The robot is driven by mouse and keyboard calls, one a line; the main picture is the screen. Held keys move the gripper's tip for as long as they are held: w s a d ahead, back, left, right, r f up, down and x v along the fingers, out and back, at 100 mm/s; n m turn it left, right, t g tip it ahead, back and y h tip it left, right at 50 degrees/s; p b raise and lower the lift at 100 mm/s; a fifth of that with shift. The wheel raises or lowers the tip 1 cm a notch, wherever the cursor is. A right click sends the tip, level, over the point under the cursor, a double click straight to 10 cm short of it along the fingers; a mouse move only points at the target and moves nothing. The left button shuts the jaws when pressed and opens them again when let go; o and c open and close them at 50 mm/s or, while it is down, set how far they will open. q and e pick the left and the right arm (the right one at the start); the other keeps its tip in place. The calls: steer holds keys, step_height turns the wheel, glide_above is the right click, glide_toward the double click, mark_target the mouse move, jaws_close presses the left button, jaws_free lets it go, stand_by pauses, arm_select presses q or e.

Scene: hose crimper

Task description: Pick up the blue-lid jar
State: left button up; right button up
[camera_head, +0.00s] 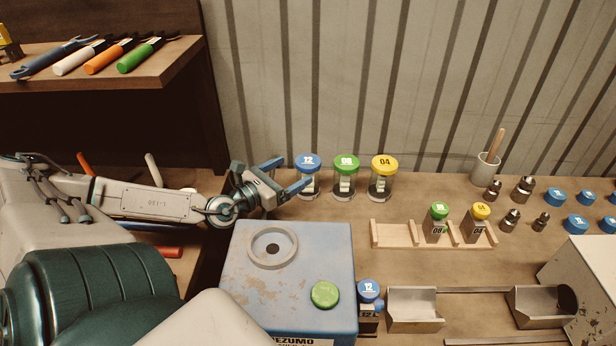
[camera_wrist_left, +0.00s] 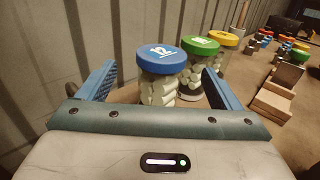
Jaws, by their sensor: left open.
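The blue-lid jar (camera_head: 308,175) stands upright on the bench, at the left end of a row of three clear jars. Its lid is marked 12 and pale pieces show inside. My left gripper (camera_head: 288,176) is open at the jar's left, its blue fingers pointing toward it. In the left wrist view the blue-lid jar (camera_wrist_left: 162,75) appears between the two spread fingers of the left gripper (camera_wrist_left: 160,88). I cannot tell whether either finger touches it. My right gripper is not in view.
The green-lid jar (camera_head: 346,176) and yellow-lid jar (camera_head: 383,177) stand close to its right. A corrugated wall (camera_head: 350,80) rises behind. A blue machine (camera_head: 300,260) with a green button sits in front. A wooden rack (camera_head: 400,240) stands front right.

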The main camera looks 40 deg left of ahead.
mark_target(298, 169)
arm_select(q)
steer(key=w+b, duration=0.3)
steer(key=shift+w+d+f, duration=0.1)
steer(key=shift+w+d, duration=0.1)
steer(key=shift+d, duration=0.05)
steer(key=shift+w+b, duration=0.65)
steer(key=shift+b, duration=0.15)
steer(key=shift+w+r, duration=0.15)
steer(key=shift+r, duration=0.05)
steer(key=shift+d, duration=0.1)
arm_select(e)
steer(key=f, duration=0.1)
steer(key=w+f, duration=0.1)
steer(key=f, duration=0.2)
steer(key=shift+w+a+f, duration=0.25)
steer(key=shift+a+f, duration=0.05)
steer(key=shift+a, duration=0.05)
arm_select(q)
steer(key=c, duration=1.5)
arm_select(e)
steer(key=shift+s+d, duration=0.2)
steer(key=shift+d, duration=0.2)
arm_select(q)
steer(key=shift+r, duration=0.1)
